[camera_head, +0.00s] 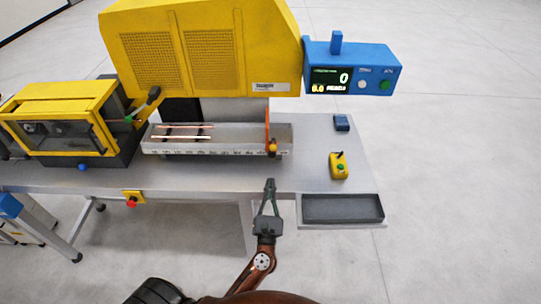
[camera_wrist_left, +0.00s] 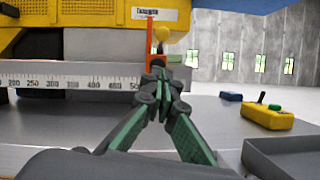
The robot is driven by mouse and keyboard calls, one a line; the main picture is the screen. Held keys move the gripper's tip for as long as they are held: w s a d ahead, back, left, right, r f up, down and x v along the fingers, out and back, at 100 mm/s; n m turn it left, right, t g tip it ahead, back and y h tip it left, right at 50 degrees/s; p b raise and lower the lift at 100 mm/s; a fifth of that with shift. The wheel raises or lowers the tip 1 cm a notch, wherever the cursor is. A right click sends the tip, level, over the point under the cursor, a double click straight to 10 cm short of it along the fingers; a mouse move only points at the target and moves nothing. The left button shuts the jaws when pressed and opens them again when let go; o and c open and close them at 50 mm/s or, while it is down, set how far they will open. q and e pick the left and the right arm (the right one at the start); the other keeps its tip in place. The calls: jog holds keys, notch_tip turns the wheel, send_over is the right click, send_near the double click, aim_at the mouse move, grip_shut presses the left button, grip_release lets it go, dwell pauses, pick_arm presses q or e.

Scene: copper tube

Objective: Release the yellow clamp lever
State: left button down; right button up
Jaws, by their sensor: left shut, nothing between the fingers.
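A yellow knob-ended lever (camera_head: 272,148) sits at the right end of the measuring trough (camera_head: 230,148), beside an upright orange stop plate (camera_head: 267,125). My right gripper is not in view.
Copper tubes (camera_head: 182,137) lie in the trough. A yellow control box (camera_head: 338,165) with a green button and an empty dark tray (camera_head: 342,208) stand to the right. A yellow machine (camera_head: 200,50) and blue display unit (camera_head: 350,69) rise behind. Bare table lies before the trough.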

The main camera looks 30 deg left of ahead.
aim_at(273, 144)
pick_arm(q)
jog(key=shift+s+a+r+n, duration=0.1)
jog(key=shift+r+n, duration=0.2)
jog(key=shift+r, duration=0.1)
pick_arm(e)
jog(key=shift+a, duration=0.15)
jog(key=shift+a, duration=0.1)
pick_arm(q)
jog(key=p+x, duration=0.3)
jog(key=x, duration=0.7)
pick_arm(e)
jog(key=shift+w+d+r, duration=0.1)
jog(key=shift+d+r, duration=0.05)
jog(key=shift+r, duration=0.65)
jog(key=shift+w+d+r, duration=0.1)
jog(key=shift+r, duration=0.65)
